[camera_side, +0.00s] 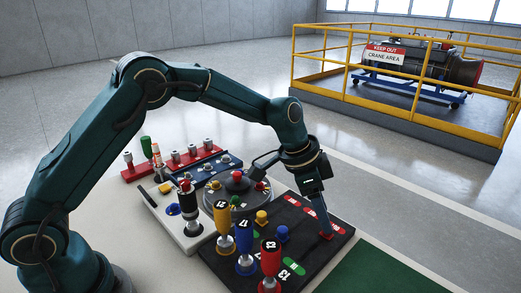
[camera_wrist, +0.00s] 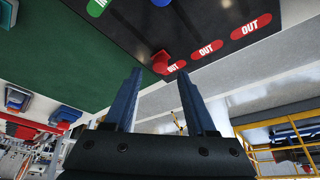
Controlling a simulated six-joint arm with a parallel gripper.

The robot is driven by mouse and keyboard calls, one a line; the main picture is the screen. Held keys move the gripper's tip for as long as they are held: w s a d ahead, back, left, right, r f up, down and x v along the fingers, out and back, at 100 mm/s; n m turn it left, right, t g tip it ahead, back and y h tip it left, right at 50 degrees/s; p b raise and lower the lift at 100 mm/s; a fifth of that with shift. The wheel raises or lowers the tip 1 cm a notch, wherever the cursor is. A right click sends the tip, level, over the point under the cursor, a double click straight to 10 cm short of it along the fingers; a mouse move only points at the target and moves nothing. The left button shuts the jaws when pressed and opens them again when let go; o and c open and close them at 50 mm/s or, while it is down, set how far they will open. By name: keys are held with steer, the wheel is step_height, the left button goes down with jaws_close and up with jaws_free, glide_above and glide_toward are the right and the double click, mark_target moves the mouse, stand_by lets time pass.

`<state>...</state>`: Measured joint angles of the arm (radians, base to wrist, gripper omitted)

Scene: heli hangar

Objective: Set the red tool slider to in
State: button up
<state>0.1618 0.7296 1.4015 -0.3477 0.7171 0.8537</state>
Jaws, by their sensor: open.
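The red tool slider (camera_wrist: 162,61) is a small red knob on the black panel (camera_wrist: 130,32). In the wrist view it sits beside a red OUT label (camera_wrist: 174,68), at the panel's edge. It also shows in the side view (camera_side: 326,236), at the right end of the panel. My gripper (camera_wrist: 160,73) is open, with its two blue fingers apart. In the wrist view the knob appears just beyond the gap between the fingertips. In the side view the fingertips are down close to the knob; I cannot tell whether they touch it. A green IN label (camera_wrist: 97,6) is partly cut off.
Blue (camera_side: 282,234) and yellow (camera_side: 262,217) knobs stand on the panel. Numbered yellow, blue and red handles (camera_side: 270,262) rise at its front. A round dial (camera_side: 237,183) and switch boards lie left. A yellow-railed platform (camera_side: 400,105) stands behind; floor to the right is clear.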

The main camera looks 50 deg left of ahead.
steer(key=shift+x, duration=1.65)
steer(key=shift+c, duration=0.3)
jaws_close()
steer(key=shift+a, duration=0.1)
